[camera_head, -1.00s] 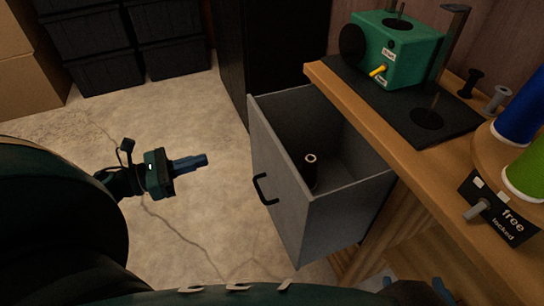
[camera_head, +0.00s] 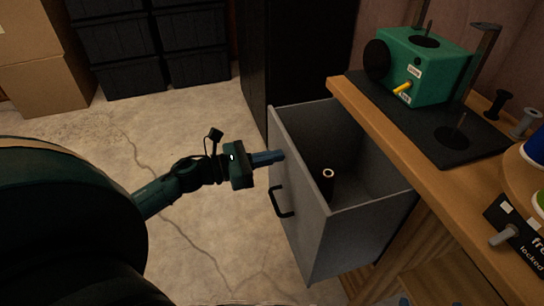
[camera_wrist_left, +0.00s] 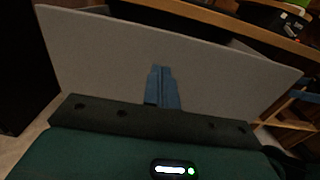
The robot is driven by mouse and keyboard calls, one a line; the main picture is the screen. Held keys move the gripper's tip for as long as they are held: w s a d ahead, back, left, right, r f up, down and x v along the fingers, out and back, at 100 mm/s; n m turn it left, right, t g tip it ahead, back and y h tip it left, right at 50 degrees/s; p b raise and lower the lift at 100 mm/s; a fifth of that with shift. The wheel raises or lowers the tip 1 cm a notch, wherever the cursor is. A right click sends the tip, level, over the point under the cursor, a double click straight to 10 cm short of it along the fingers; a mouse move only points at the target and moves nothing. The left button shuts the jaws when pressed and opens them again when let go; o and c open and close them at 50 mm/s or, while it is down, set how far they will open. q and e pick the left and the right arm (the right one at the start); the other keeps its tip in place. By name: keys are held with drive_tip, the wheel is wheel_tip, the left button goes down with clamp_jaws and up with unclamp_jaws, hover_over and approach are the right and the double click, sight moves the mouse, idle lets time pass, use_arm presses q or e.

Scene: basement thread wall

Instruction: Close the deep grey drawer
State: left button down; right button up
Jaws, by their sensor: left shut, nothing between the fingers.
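The deep grey drawer (camera_head: 299,215) stands pulled out from under the wooden bench, with a black bar handle (camera_head: 281,200) on its front. A dark spool (camera_head: 328,182) with a pale top stands inside it. My left gripper (camera_head: 282,156) is shut and empty, its blue fingertips at the upper part of the drawer front, above the handle. In the left wrist view the fingers (camera_wrist_left: 162,88) point at the grey front panel (camera_wrist_left: 110,60); I cannot tell whether they touch it.
The wooden bench (camera_head: 385,130) carries a green machine (camera_head: 427,70) on a black mat, with spools at the right. A tall black cabinet (camera_head: 300,50) stands behind the drawer. Black bins (camera_head: 118,45) and cardboard boxes (camera_head: 45,60) line the back left. The concrete floor left of the drawer is clear.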

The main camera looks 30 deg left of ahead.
use_arm(q)
drive_tip(key=shift+w+d, duration=0.1)
drive_tip(key=shift+w, duration=0.05)
drive_tip(key=b+x, duration=0.4)
drive_tip(key=x, duration=1.7)
drive_tip(key=shift+d, duration=0.2)
use_arm(e)
drive_tip(key=t, duration=0.1)
drive_tip(key=a+n+t+y, duration=0.1)
drive_tip(key=shift+w+a+r+t+y, duration=0.2)
drive_tip(key=shift+w+t+y, duration=0.1)
drive_tip(key=shift+t, duration=0.1)
use_arm(q)
drive_tip(key=shift+w+r, duration=0.1)
drive_tip(key=shift+r, duration=0.1)
drive_tip(key=shift+a+f, duration=0.1)
use_arm(e)
drive_tip(key=shift+s+d, duration=0.1)
